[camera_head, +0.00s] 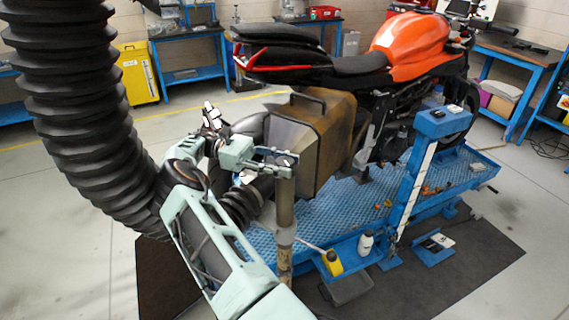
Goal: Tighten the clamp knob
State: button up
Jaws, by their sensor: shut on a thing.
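My gripper (278,157), on the pale green arm, is at the picture's centre-left, at the top of an upright metal post (286,205). Its fingers are shut on a small dark part at the post's head, which appears to be the clamp knob (287,160). The fingers and the small size hide most of the knob, and I cannot tell how far it is turned. The brown metal case (325,140) of the motorcycle stands just behind and to the right of the gripper.
An orange motorcycle (410,45) stands on a blue lift platform (345,215). A black corrugated hose (75,100) hangs at left. A blue post (412,175), a yellow bottle (332,263) and a white bottle (366,243) are at the platform's front. Open floor (70,210) lies left.

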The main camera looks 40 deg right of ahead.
aim_at(285, 161)
jog(key=o, duration=1.2)
jog(key=shift+r, duration=0.15)
notch_tip(285, 161, up, 10)
jog(key=shift+f, duration=0.1)
jog(key=shift+c, duration=0.2)
